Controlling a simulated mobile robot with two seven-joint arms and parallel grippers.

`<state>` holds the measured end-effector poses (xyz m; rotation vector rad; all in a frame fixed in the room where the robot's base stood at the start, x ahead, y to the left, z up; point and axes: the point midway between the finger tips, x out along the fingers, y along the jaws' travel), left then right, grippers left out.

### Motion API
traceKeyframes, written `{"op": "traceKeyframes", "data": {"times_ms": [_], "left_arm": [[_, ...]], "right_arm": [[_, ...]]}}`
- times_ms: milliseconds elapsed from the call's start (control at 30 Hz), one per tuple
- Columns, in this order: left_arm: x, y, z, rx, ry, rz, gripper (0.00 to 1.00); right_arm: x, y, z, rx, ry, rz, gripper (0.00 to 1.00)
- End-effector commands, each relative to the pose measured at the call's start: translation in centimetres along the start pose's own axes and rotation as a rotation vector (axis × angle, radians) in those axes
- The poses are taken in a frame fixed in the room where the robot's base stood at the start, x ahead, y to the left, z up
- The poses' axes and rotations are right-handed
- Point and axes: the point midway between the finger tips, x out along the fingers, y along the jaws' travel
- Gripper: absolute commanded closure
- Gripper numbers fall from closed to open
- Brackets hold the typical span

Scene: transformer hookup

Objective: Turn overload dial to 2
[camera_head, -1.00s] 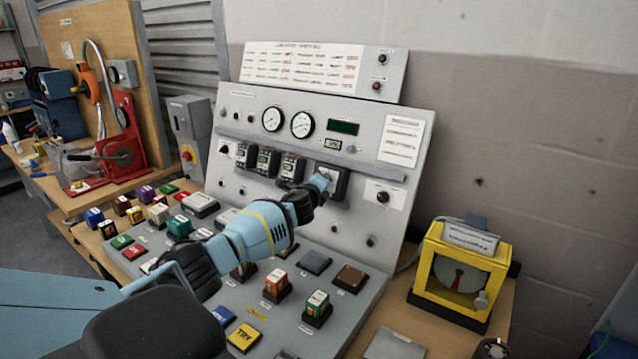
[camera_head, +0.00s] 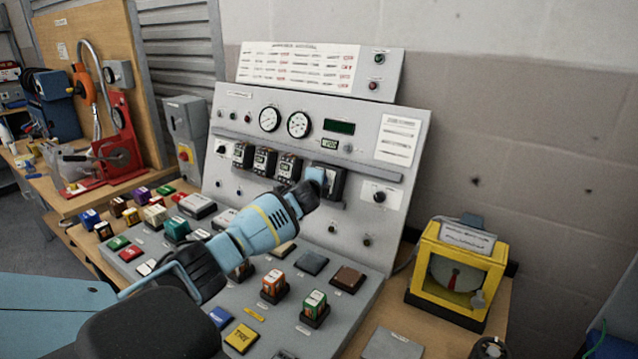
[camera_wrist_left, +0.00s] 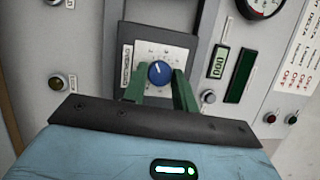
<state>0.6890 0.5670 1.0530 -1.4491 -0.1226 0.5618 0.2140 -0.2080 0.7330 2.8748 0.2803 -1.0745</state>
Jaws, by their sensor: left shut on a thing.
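The blue overload dial (camera_wrist_left: 160,72) sits on a white scale plate (camera_wrist_left: 178,52) with small markings, in a dark-framed unit on the upright panel. Its white pointer line points roughly upward in the left wrist view; the scale numbers are too small to read. My left gripper (camera_wrist_left: 159,86) has its green fingers on either side of the dial and is shut on it. In the head view my left gripper (camera_head: 318,181) reaches the dark overload unit (camera_head: 338,184) and hides the dial. My right gripper is not in view.
The grey panel (camera_head: 300,225) carries breakers (camera_head: 264,162) left of the overload unit and a knob (camera_head: 379,197) to its right. Gauges (camera_head: 299,125) and a display (camera_head: 340,127) are above. Several blocks stand on the sloped console below. A yellow-framed device (camera_head: 430,262) stands at right.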

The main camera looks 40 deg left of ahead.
Motion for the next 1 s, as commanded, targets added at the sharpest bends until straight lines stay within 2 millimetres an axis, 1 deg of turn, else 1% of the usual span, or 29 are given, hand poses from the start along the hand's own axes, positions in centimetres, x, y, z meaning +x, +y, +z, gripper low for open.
{"op": "traceKeyframes", "data": {"times_ms": [200, 233, 300, 400, 767, 1000], "left_arm": [[0.0, -0.1, 0.1, -0.001, -0.001, -0.001, 0.95], [0.0, -0.1, 0.1, -0.001, -0.002, -0.001, 0.71], [0.0, -0.1, 0.1, -0.001, -0.002, -0.001, 0.62], [0.0, -0.1, 0.1, 0.000, -0.001, -0.001, 0.50], [-0.1, 0.0, 0.1, 0.001, -0.001, -0.001, 0.50], [-1.5, 0.1, 0.1, 0.002, 0.000, -0.001, 0.50]], "right_arm": [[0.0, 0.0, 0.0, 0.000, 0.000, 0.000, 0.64], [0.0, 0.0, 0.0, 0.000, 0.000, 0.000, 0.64], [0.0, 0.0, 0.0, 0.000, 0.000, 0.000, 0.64], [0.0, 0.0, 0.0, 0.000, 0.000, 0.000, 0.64], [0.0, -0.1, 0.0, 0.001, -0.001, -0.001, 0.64], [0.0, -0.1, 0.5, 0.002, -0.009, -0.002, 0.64]]}}
